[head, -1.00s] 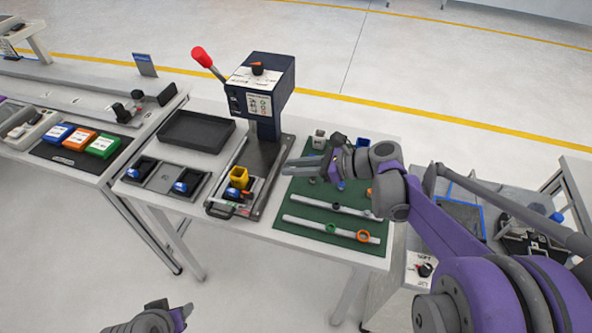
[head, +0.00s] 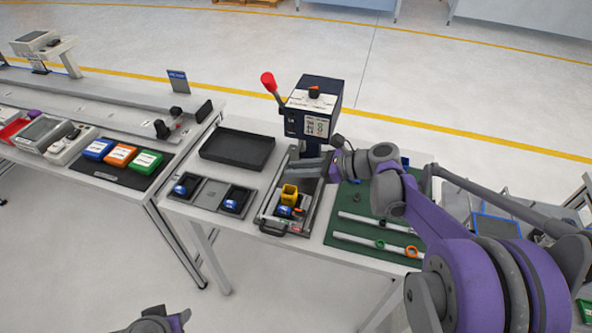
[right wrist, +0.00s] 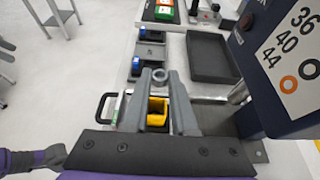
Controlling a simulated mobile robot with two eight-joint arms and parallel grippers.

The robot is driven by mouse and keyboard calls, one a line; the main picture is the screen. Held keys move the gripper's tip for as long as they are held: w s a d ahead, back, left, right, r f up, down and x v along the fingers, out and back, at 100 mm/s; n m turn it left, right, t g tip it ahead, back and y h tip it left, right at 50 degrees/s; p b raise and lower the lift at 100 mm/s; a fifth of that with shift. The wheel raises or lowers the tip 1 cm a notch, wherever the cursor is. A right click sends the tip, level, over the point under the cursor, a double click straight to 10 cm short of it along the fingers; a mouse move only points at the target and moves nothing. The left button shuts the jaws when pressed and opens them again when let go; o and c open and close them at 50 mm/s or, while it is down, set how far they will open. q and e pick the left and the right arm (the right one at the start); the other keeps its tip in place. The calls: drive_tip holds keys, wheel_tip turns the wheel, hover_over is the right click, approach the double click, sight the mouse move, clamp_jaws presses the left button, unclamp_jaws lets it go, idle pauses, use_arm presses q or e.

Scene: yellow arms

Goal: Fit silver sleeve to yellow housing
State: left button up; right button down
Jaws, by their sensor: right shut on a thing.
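The yellow housing (head: 289,194) stands in the fixture on the press base, and it also shows between my right fingers in the right wrist view (right wrist: 157,108). My right gripper (head: 303,166) is just behind and above it. The gripper is shut on the silver sleeve (right wrist: 160,76), a small grey ring between the fingertips. The sleeve looks apart from the housing and above it; the exact gap is unclear. The sleeve cannot be made out in the head view. My left gripper (head: 168,318) is low at the bottom edge, far from the table, its jaws unclear.
The dark press (head: 313,108) with a red lever knob (head: 268,81) stands close behind the gripper. A black tray (head: 237,149) and bins with blue parts (head: 236,200) are to the left. A green mat (head: 355,227) with white rods is to the right.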

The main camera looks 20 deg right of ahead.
use_arm(q)
drive_tip(key=shift+s+f+b, duration=0.25)
drive_tip(key=shift+f+b, duration=0.4)
drive_tip(key=shift+f, duration=0.2)
drive_tip(key=shift+s+f+b, duration=0.3)
drive_tip(key=shift+f+b, duration=0.4)
drive_tip(key=shift+f, duration=0.15)
drive_tip(key=shift+s+f+b, duration=0.25)
drive_tip(key=shift+f+b, duration=0.4)
drive_tip(key=shift+f, duration=0.2)
use_arm(e)
drive_tip(key=shift+f, duration=3.55)
drive_tip(key=c, duration=0.6)
unclamp_jaws()
drive_tip(key=shift+c, duration=0.2)
use_arm(q)
drive_tip(key=shift+f, duration=0.2)
use_arm(e)
drive_tip(key=v, duration=1.1)
drive_tip(key=shift+a, duration=0.1)
